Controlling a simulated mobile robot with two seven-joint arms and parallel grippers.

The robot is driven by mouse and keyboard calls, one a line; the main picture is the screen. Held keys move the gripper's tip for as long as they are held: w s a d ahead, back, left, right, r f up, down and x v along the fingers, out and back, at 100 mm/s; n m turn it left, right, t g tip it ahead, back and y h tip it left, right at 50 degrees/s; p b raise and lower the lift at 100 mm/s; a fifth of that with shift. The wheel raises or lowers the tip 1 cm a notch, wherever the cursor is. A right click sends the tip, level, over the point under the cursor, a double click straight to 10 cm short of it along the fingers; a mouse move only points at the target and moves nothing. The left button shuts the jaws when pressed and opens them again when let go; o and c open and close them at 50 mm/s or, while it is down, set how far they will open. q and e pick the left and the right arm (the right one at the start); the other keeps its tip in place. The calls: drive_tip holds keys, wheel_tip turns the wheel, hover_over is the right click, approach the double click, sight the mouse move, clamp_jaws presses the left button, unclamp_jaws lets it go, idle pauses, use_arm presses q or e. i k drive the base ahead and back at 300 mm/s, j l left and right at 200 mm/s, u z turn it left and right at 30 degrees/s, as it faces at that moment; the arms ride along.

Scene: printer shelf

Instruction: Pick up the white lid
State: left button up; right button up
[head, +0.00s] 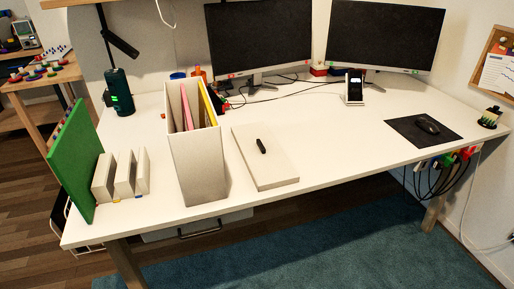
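A flat, off-white rectangular piece (271,172) lies on the white desk in the head view, near the middle. It looks like the white lid. A small black handle-like object (262,146) sits on its top. I cannot tell whether the lid lies on the desk itself or on a box. Neither of my grippers shows in this view, and nothing is seen touching the lid.
A tall off-white file holder (197,166) with pink and yellow folders stands just left of the lid. A white slotted rack (124,174) and an upright green panel (74,162) stand further left. The white desk (340,150) is clear right of the lid, up to a black mouse pad (408,134).

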sight(269, 168)
drive_tip(key=i+l, duration=0.2)
drive_tip(key=l, duration=0.15)
drive_tip(key=i+l, duration=0.2)
drive_tip(key=l, duration=0.15)
drive_tip(key=i+l+u, duration=0.2)
drive_tip(key=l, duration=0.15)
drive_tip(key=i+l+u, duration=0.1)
drive_tip(key=l+u, duration=0.15)
drive_tip(key=l, duration=0.15)
drive_tip(key=u, duration=1.15)
